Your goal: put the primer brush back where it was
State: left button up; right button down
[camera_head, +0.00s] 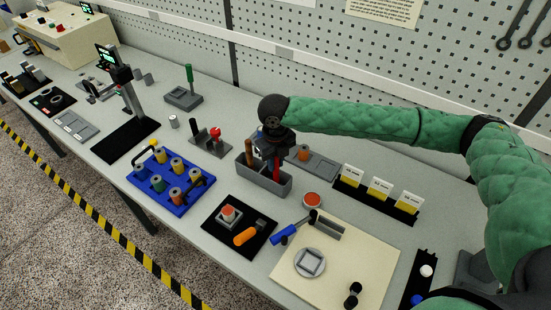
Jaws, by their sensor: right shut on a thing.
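My right gripper (269,158) points down over a grey open-topped holder (264,184) near the middle of the bench. It is shut on a slim red-handled tool (276,170), which stands roughly upright at the holder. The gripper hides the tool's upper part, and the holder's front wall hides its lower end. I cannot tell for sure whether this is the primer brush. A brown handle (249,151) stands upright in the left part of the same holder, just beside the gripper. My left gripper is not in view.
A blue rack of spools (171,182) stands left of the holder. A black mat (240,228) and a cream board (335,263) lie in front. Several yellow-and-white boxes (380,188) stand right. A grey tray (322,163) lies behind, under my right arm.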

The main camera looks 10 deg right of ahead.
jog(key=shift+f, duration=0.15)
jog(key=c, duration=1.3)
grip_release()
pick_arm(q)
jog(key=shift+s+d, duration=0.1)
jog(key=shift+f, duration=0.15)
pick_arm(e)
jog(key=shift+r, duration=0.2)
notch_tip(320, 180, up, 6)
jog(key=b, duration=0.3)
jog(key=shift+w+b, duration=0.1)
jog(key=shift+b, duration=0.2)
notch_tip(320, 180, up, 5)
jog(key=shift+f+b, duration=0.1)
jog(key=shift+b, duration=0.7)
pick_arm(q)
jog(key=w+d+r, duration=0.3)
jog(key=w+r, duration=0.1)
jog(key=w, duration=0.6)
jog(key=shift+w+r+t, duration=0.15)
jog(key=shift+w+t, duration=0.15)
pick_arm(e)
jog(key=shift+r, duration=0.55)
